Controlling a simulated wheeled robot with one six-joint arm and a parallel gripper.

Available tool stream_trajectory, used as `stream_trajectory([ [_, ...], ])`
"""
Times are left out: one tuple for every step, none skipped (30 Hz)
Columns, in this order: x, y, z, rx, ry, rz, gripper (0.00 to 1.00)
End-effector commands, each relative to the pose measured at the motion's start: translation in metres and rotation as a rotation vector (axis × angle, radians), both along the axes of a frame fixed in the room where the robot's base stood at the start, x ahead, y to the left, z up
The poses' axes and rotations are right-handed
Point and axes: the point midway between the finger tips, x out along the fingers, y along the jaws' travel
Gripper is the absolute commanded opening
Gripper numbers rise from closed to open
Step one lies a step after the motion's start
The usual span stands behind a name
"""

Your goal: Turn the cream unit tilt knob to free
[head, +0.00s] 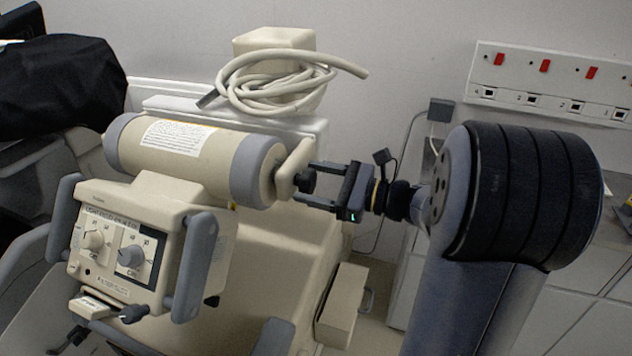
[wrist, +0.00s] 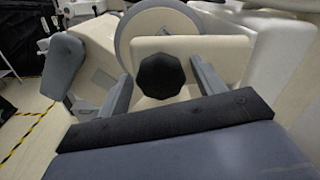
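The cream unit (head: 205,150) has a thick horizontal cylinder with grey end bands and a control box below it. A black faceted knob (head: 306,180) sits on the cream bracket (head: 291,168) at the cylinder's right end. In the wrist view the knob (wrist: 161,78) is centred in front of the cream bracket face (wrist: 215,50). My gripper (head: 304,182) reaches in from the right and is open. Its two fingers lie on either side of the knob, with a visible gap on each side in the wrist view (wrist: 160,68). The knob's setting cannot be read.
The control box (head: 118,245) has two dials and grey handles. A coiled cream hose (head: 285,85) lies on top behind the cylinder. A black cover (head: 65,88) drapes something at the left. A wall socket panel (head: 550,80) is at the upper right.

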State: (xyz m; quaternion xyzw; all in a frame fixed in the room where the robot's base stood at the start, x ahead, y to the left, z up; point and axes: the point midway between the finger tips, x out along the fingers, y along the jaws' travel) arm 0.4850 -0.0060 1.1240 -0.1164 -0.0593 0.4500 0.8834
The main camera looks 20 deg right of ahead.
Motion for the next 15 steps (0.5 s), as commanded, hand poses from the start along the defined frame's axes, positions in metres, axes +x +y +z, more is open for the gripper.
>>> stream_trajectory([
  [-0.0001,-0.0001,0.0000,0.000,0.000,0.000,0.60],
  [-0.0001,-0.0001,0.0000,0.000,0.000,0.000,0.58],
  [-0.0001,-0.0002,0.0000,0.000,0.000,0.000,0.55],
  [-0.0001,-0.0002,0.0000,0.000,0.000,0.000,0.52],
  [-0.0001,-0.0002,0.0000,0.000,0.000,0.000,0.50],
  [-0.0001,-0.0002,0.0000,0.000,0.000,0.000,0.46],
  [-0.0001,-0.0002,0.0000,0.000,0.000,0.000,0.44],
  [-0.0001,-0.0002,0.0000,0.000,0.000,0.000,0.41],
  [-0.0001,-0.0002,0.0000,0.000,0.000,0.000,0.38],
  [-0.0001,-0.0002,0.0000,0.000,0.000,0.000,0.36],
  [-0.0001,-0.0002,0.0000,0.000,0.000,0.000,0.33],
  [-0.0001,-0.0002,0.0000,0.000,0.000,0.000,0.30],
  [-0.0001,-0.0002,0.0000,0.000,0.000,0.000,0.28],
  [-0.0001,-0.0002,0.0000,0.000,0.000,0.000,0.25],
  [-0.0001,-0.0002,0.0000,0.000,0.000,0.000,0.25],
])
